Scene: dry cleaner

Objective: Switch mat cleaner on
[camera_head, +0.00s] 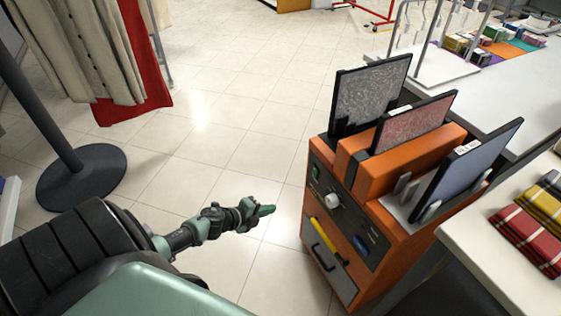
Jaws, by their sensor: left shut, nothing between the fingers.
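The mat cleaner (400,175) is an orange cabinet at the right with a dark control panel (345,208) on its front. The panel carries a small green part (315,172), a white knob (333,201) and a blue part (360,245); their exact settings are too small to read. Three flat mats stand upright in the top: a grey one (370,95), a reddish one (413,123) and a blue-grey one (470,170). My left gripper (268,210) is shut and empty, left of the panel and apart from it. My right gripper is out of view.
A grey drawer front (330,262) with a yellow strip (326,241) sits below the panel. A white table (500,245) with folded checked cloths (528,238) adjoins at right. A round black stand base (82,177) and hanging clothes (85,50) are at left. The tiled floor between is clear.

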